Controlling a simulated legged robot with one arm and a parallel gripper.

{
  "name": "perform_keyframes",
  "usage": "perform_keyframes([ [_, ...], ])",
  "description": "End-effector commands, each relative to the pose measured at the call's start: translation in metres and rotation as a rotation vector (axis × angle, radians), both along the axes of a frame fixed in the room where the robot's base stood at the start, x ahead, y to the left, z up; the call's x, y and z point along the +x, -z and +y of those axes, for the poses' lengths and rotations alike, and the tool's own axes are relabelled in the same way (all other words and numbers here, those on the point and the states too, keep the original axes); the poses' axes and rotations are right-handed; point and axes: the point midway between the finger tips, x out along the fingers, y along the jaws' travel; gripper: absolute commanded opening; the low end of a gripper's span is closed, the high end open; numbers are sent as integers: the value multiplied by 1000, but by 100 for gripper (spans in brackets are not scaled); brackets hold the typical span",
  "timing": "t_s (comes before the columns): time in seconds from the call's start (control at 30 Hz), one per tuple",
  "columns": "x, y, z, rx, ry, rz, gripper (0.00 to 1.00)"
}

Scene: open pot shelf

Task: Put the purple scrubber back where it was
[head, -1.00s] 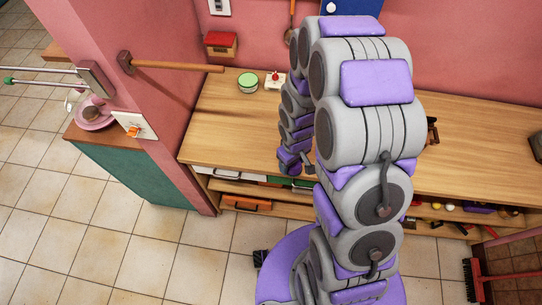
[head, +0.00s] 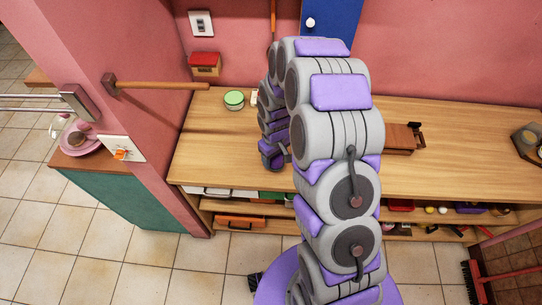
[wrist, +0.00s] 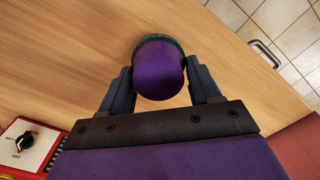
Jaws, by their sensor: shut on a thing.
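The purple scrubber (wrist: 160,70) shows in the wrist view as a round purple body with a dark green rim at its far end. My gripper (wrist: 161,82) is shut on it, one dark finger on each side. Wooden counter surface lies beyond the scrubber, and I cannot tell how high it is held. In the head view my gripper (head: 274,158) points down over the left part of the wooden counter (head: 215,150). The scrubber cannot be made out there.
A green-lidded tub (head: 234,99) stands at the counter's back left. A brown wooden object (head: 400,138) sits right of my arm. Open shelves below hold several items. A wooden bar (head: 160,86) juts from the left wall.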

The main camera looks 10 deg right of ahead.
Motion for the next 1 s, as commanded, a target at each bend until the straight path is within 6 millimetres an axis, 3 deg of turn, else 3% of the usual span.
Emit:
perform_keyframes([
  [0.1, 18, 3, 3, -1, -1, 0, 34],
  [0.3, 31, 3, 4, 0, 0, -2, 34],
  [0.63, 30, 38, 3, -1, -1, 5, 34],
  [0.97, 30, 39, 3, -1, 0, 2, 34],
  [1.0, 30, 39, 4, 0, 0, 1, 65],
])
